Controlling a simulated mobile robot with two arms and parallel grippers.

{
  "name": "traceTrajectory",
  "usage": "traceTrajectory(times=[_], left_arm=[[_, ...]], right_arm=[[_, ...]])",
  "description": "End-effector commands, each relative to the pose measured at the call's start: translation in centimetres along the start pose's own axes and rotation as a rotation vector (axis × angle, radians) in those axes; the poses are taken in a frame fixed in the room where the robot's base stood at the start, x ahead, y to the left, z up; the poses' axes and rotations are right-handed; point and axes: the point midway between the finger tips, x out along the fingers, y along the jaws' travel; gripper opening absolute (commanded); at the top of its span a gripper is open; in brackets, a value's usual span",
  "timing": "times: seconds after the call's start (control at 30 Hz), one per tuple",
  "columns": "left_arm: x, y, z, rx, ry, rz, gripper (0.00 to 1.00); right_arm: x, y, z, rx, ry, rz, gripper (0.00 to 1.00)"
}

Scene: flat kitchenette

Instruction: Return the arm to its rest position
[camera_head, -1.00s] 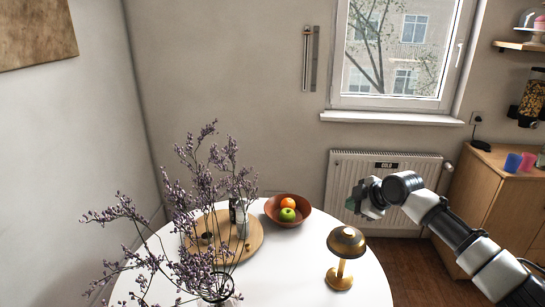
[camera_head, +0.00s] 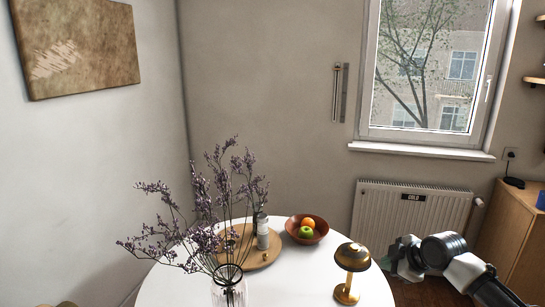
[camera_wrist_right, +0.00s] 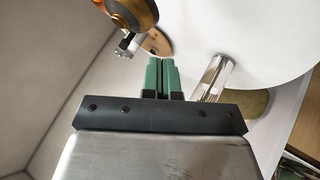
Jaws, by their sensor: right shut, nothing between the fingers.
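My right arm comes in at the lower right in the head view, with its gripper (camera_head: 405,258) just right of the brass lamp (camera_head: 352,257). In the right wrist view the green fingers (camera_wrist_right: 161,78) are together with nothing between them. The lamp shows at the upper left there (camera_wrist_right: 131,14). My left gripper is in neither view.
The round white table (camera_head: 290,285) holds a glass vase (camera_head: 229,292) of purple twigs, a wooden tray (camera_head: 262,259) with a bottle (camera_head: 262,232), and a fruit bowl (camera_head: 292,232). A radiator (camera_head: 380,215) and wooden cabinet (camera_head: 515,235) stand at the right.

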Motion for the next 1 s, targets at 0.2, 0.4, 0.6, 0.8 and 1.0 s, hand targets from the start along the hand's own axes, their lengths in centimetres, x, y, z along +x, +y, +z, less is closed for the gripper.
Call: traceTrajectory(times=[0.2,0.4,0.6,0.8,1.0], left_arm=[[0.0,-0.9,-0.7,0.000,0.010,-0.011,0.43],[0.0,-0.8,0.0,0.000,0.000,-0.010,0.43],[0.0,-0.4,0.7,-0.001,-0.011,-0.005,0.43],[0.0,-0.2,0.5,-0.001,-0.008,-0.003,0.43],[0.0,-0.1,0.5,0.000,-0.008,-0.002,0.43]], right_arm=[[2.5,-5.7,-0.9,0.017,-0.008,-0.071,0.00],[4.4,-13.5,-1.9,0.067,-0.026,-0.146,0.00],[4.2,-24.7,-2.6,0.224,-0.072,-0.204,0.00],[0.2,-33.3,-1.4,0.498,-0.181,-0.173,0.00],[-3.7,-37.1,0.7,0.707,-0.294,-0.110,0.00]])
